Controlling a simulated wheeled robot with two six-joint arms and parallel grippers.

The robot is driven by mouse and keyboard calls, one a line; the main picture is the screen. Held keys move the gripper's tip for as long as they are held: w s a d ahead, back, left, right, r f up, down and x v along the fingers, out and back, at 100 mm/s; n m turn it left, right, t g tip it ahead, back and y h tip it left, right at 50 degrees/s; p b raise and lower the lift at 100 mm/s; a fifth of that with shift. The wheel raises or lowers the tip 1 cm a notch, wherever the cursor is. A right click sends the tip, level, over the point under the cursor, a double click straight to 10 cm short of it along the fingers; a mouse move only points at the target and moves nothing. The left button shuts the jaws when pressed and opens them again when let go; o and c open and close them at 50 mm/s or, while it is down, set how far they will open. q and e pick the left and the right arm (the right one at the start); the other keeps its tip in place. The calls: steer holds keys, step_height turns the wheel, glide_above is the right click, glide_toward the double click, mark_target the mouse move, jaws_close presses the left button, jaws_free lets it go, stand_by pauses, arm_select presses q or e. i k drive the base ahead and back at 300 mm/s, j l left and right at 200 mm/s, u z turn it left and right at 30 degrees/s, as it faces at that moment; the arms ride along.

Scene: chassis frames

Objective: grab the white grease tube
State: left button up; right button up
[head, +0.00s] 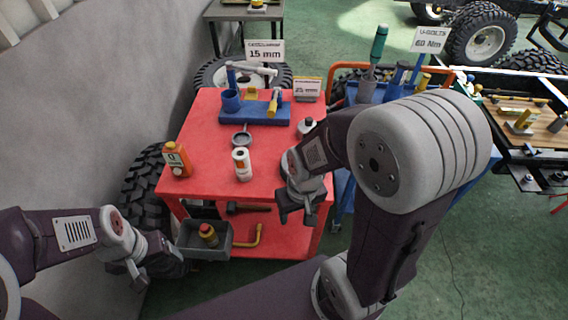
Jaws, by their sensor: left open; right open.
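The white grease tube (242,164), with an orange-red mark on its side, stands upright near the front middle of the red cart top (205,145). My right gripper (297,212) is open and empty, to the right of the tube and nearer to me, by the cart's front right edge. My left gripper (140,280) is open and empty, low at the left, off the cart and well apart from the tube. Nothing covers the tube.
An orange bottle (177,160) stands left of the tube. A round dark-rimmed item (241,136) lies behind it, and a blue tool holder (228,113) is at the back. A grey bin (190,243) sits on the lower shelf. A blue cart (343,190) adjoins at right.

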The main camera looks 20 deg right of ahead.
mark_target(243, 165)
steer(key=z, duration=0.35)
steer(key=i+j+z, duration=0.1)
steer(key=j+z, duration=0.2)
steer(key=j, duration=0.45)
steer(key=j+z, duration=0.25)
steer(key=j, duration=0.55)
